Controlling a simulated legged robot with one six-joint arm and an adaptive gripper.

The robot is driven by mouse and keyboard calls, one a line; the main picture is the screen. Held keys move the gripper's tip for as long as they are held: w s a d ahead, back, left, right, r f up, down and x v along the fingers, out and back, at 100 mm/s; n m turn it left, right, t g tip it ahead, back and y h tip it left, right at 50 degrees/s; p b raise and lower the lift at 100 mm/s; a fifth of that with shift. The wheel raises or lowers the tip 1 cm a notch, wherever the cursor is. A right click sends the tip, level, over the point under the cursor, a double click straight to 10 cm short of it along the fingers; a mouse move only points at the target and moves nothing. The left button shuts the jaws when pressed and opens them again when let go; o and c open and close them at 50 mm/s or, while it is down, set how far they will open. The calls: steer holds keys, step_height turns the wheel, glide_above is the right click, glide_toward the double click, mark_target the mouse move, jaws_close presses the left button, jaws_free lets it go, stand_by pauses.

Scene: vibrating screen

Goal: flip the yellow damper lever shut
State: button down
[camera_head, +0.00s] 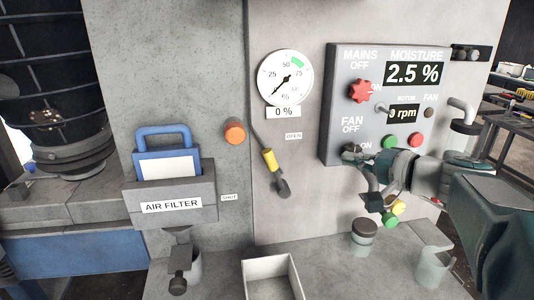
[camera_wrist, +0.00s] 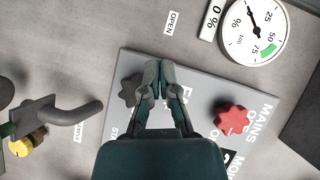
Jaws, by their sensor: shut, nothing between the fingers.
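The yellow damper lever (camera_head: 269,160) is on the pale wall panel below the gauge, in the head view. Its yellow band sits on a thin rod that slants from upper left to a dark end at lower right. The OPEN label (camera_head: 293,135) is to its upper right and the SHUT label (camera_head: 229,197) to its lower left. My gripper (camera_head: 370,180) is well right of the lever, in front of the control box. In the wrist view my gripper (camera_wrist: 152,75) is shut and empty. I cannot make out the lever there; the OPEN label (camera_wrist: 172,22) shows at the top.
The grey control box (camera_head: 340,110) has a red knob (camera_head: 360,91) and buttons. The gauge (camera_head: 285,78) reads 0 %. An orange button (camera_head: 235,132) is left of the lever. The air filter (camera_head: 170,200) is further left. An open tray (camera_head: 272,267) stands below.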

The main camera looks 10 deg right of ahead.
mark_target(275, 171)
steer(key=shift+w+a+f, duration=0.5)
steer(key=shift+w+a, duration=1)
steer(key=shift+a, duration=0.25)
steer(key=shift+w+a+f, duration=0.55)
steer(key=shift+w+a, duration=1)
steer(key=shift+a, duration=0.25)
steer(key=shift+w+a+f, duration=0.5)
steer(key=shift+w+a, duration=1)
steer(key=shift+a, duration=0.25)
